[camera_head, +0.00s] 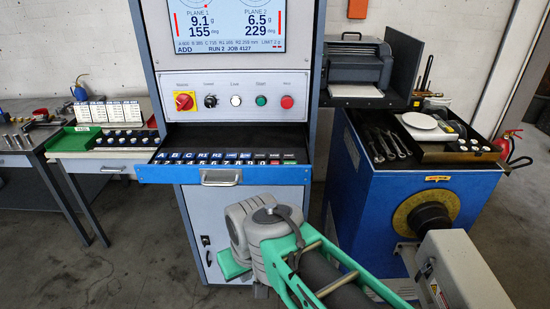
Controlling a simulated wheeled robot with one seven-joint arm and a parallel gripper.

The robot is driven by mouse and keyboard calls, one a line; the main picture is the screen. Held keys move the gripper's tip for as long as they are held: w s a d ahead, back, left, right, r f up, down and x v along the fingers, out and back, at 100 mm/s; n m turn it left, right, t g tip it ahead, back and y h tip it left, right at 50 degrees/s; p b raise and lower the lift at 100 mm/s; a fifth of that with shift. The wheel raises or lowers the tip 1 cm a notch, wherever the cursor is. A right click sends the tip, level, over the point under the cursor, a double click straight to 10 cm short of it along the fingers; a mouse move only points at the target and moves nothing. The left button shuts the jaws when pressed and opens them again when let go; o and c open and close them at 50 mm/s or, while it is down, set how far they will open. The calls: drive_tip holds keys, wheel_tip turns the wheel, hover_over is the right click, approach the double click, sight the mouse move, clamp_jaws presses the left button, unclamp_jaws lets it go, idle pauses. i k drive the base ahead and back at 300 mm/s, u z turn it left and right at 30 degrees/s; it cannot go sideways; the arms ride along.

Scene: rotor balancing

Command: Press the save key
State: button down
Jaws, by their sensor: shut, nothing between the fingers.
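The key panel (224,160) is a dark pull-out drawer with a blue front, below the screen on the grey cabinet. It holds two rows of keys: lettered white-on-blue ones at the left, number keys in front, and blue, grey, red and green keys at the right. The save key cannot be told apart, as the small labels are unreadable. The screen (228,25) reads plane 1, 9.1 g at 155 deg, and plane 2, 6.5 g at 229 deg, with "ADD" and "RUN 2 JOB 4127". My green and grey arm reaches up in front of the lower cabinet. My gripper's fingers do not show.
A drawer handle (221,178) sticks out in front. Above the keys are a red-yellow switch (185,101) and a red button (287,102). A side table (95,155) with trays stands left; a blue machine cabinet (400,190) stands close at the right.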

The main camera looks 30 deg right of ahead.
sight(273, 157)
drive_tip(key=u, duration=0.9)
drive_tip(key=i, duration=0.45)
drive_tip(key=z, duration=0.75)
